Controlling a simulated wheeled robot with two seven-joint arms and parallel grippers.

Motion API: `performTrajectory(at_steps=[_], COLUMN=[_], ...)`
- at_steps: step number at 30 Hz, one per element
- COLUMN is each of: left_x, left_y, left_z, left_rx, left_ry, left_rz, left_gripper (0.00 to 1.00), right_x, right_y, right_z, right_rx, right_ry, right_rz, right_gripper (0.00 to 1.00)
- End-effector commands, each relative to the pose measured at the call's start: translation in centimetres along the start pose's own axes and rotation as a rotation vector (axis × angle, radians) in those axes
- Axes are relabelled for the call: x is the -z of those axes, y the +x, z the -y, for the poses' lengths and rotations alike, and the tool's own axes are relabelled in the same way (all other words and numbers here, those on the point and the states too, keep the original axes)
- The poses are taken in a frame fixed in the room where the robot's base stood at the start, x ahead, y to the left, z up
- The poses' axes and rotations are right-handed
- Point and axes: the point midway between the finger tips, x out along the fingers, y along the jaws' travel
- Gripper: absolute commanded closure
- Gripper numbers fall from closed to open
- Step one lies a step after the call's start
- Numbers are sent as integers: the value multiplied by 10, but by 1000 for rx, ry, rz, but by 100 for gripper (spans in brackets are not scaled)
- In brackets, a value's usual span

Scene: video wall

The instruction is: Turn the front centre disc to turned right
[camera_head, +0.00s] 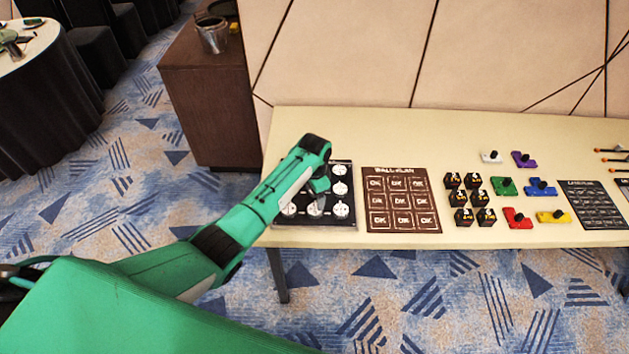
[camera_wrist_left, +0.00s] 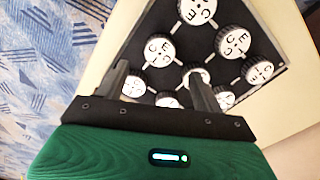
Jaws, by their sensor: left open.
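A black panel (camera_head: 348,222) with rows of white discs lies on the table's left end. The front centre disc (camera_head: 314,211) shows partly, just below my left gripper (camera_head: 319,192). In the left wrist view, the front centre disc (camera_wrist_left: 160,47) seems to be the one with dark letters between and a little beyond the two dark fingertips (camera_wrist_left: 155,70). The fingers are apart, with nothing held. I cannot tell whether they touch a disc. The fingers and arm hide some of the discs. My right gripper is not in view.
A brown card (camera_head: 402,171) lies right of the panel. Several black cubes (camera_head: 463,198) and coloured pieces, including a red one (camera_head: 516,222), lie farther right. The table (camera_head: 400,128) is bare along the back. A wall (camera_head: 350,60) stands behind it.

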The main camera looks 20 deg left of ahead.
Motion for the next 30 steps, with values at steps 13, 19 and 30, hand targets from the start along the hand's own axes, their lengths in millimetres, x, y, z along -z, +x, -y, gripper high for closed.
performTrajectory(at_steps=[13,19,30], left_x=[0,0,0], left_y=[-62,-66,-66], left_z=[1,0,0], left_rx=[1,1,1], left_ry=[0,0,0], left_rz=[-1,0,0], left_gripper=[31,31,31], right_x=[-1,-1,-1], right_y=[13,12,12], right_z=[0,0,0], right_rx=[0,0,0], right_ry=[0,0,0], right_rz=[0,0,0], right_gripper=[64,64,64])
